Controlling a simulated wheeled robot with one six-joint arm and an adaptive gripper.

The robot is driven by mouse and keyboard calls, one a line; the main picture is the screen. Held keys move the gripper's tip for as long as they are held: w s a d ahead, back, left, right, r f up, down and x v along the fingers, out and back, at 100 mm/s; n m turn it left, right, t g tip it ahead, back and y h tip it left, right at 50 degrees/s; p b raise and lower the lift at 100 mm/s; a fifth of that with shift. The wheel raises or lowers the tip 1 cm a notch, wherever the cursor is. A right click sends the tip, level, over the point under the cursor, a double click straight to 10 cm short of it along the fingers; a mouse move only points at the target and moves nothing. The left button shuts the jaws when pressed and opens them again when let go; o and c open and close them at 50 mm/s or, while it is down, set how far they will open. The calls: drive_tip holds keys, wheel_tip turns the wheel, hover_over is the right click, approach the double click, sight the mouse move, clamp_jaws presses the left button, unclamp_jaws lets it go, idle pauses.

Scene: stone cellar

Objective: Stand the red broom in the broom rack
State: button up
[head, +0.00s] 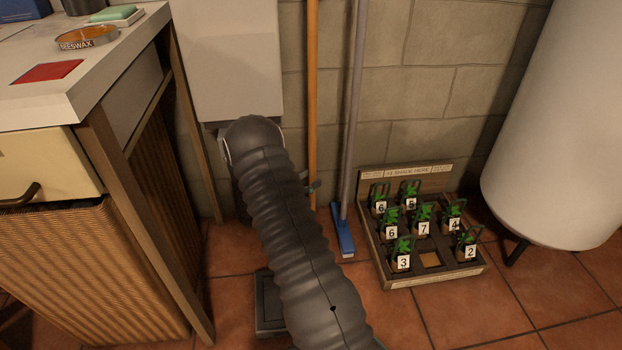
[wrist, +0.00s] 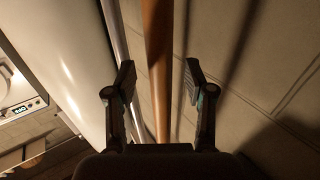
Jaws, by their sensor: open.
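A wooden broom handle (head: 313,90) stands nearly upright against the stone wall in the head view. Its lower end is hidden behind my arm, and no red broom head shows. In the wrist view the handle (wrist: 157,60) runs between the fingers of my gripper (wrist: 160,80), which is open, with gaps on both sides. In the head view only a small part of my gripper (head: 311,188) shows, beside the handle. A blue broom (head: 343,232) with a grey handle stands to the right, its head on the floor. I cannot make out a broom rack.
A plant tray (head: 430,284) with several numbered pots sits on the floor at right, near a large white tank (head: 560,130). A worktop (head: 120,65) with a wicker front stands at left. A pale wall box (head: 225,60) hangs behind my arm. Tiled floor is clear at front right.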

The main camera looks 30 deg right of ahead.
drive_tip(key=s+a, duration=0.1)
drive_tip(key=a, duration=0.9)
drive_tip(key=shift+s+a, duration=0.2)
drive_tip(key=shift+a, duration=0.2)
